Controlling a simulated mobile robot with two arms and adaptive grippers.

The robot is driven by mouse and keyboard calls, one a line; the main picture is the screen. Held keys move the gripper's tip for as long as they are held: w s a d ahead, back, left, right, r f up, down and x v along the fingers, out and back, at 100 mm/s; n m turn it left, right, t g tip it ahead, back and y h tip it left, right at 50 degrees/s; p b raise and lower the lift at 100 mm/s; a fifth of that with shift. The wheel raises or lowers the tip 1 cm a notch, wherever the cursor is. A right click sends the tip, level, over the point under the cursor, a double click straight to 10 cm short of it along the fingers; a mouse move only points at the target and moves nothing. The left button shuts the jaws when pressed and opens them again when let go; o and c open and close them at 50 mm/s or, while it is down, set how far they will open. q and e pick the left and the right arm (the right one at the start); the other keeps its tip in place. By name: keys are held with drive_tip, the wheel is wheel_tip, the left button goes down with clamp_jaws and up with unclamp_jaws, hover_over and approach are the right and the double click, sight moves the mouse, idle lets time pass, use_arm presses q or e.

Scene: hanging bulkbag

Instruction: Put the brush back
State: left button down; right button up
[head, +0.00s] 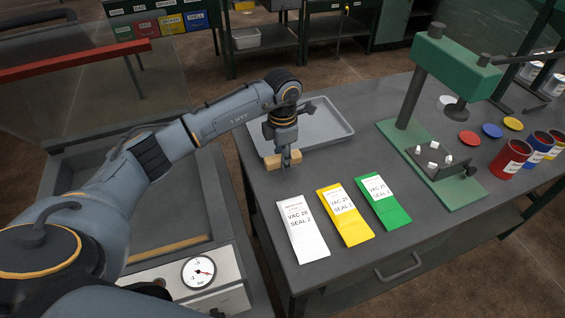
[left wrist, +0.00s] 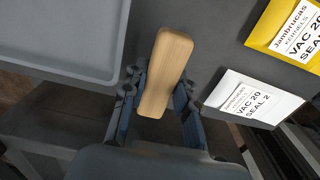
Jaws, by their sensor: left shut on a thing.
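The brush (head: 272,162) shows as a light wooden block, and its bristles cannot be made out. My left gripper (head: 286,160) is shut on it, pointing down over the table near its left edge, beside the grey tray. The left wrist view shows the long wooden back of the brush (left wrist: 168,70) between the fingers of my left gripper (left wrist: 158,100). I cannot tell whether the brush touches the table. My right gripper is not in view.
The grey tray (head: 338,128) lies behind the gripper. White (head: 304,244), yellow (head: 348,228) and green (head: 390,212) bags lie in front. A green press (head: 408,105) stands right, near coloured tins (head: 512,160). A machine with a gauge (head: 198,272) stands left.

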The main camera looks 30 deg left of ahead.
use_arm(q)
wheel_tip(320, 180, down, 2)
drive_tip(key=shift+f+p, duration=0.15)
drive_tip(key=shift+p, duration=0.3)
drive_tip(key=shift+f+b, duration=0.3)
drive_tip(key=c, duration=1)
unclamp_jaws()
drive_tip(key=shift+r, duration=0.45)
wheel_tip(320, 180, up, 12)
drive_tip(key=b, duration=0.2)
drive_tip(key=shift+f+b, duration=0.25)
drive_tip(key=shift+b, duration=0.05)
